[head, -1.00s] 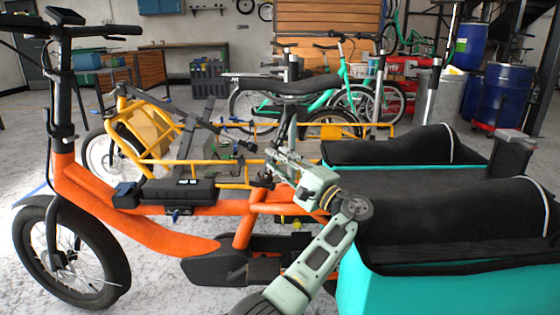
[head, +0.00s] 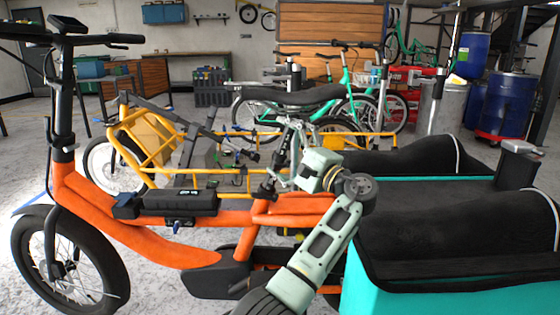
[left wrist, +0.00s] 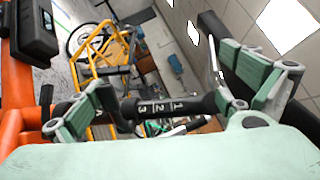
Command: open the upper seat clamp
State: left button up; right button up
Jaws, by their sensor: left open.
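The orange cargo bike (head: 130,215) stands in front of me with its black saddle (head: 295,97) on a dark seat post. In the left wrist view the post (left wrist: 160,106), marked 1, 2, 3, runs sideways between the fingers. My right gripper is not in view.
The teal cargo box (head: 440,285) with black padding fills the right front, close to my left arm. A yellow-framed cargo bike (head: 150,150) stands just behind the orange one. Blue barrels (head: 503,102) and a workbench are farther back.

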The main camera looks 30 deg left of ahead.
pick_arm(q)
jog(key=shift+o, duration=0.2)
jog(key=r, duration=0.1)
jog(key=d+r, duration=0.1)
jog(key=r, duration=0.1)
jog(key=shift+s+r+y, duration=0.15)
jog(key=shift+r+y, duration=0.05)
jog(key=shift+y, duration=0.1)
jog(key=shift+a+f, duration=0.15)
jog(key=shift+f, duration=0.65)
jog(key=shift+c, duration=0.4)
jog(key=shift+s, duration=0.1)
jog(key=shift+c, duration=0.4)
jog(key=shift+v, duration=0.9)
jog(key=shift+c, duration=0.9)
jog(key=shift+p+v, duration=0.35)
jog(key=shift+v, duration=2.1)
jog(key=shift+c, duration=1)
jog(key=shift+s+d+r, duration=0.1)
jog(key=shift+s+d, duration=0.15)
jog(key=shift+d, duration=0.25)
jog(key=shift+s+d+r, duration=0.15)
jog(key=shift+s+d, duration=0.1)
jog(key=shift+d, duration=0.25)
jog(key=c, duration=0.8)
jog(key=shift+o, duration=0.2)
jog(key=shift+s+d+f, duration=0.15)
jog(key=shift+d+f, duration=0.05)
jog(key=shift+f, duration=0.35)
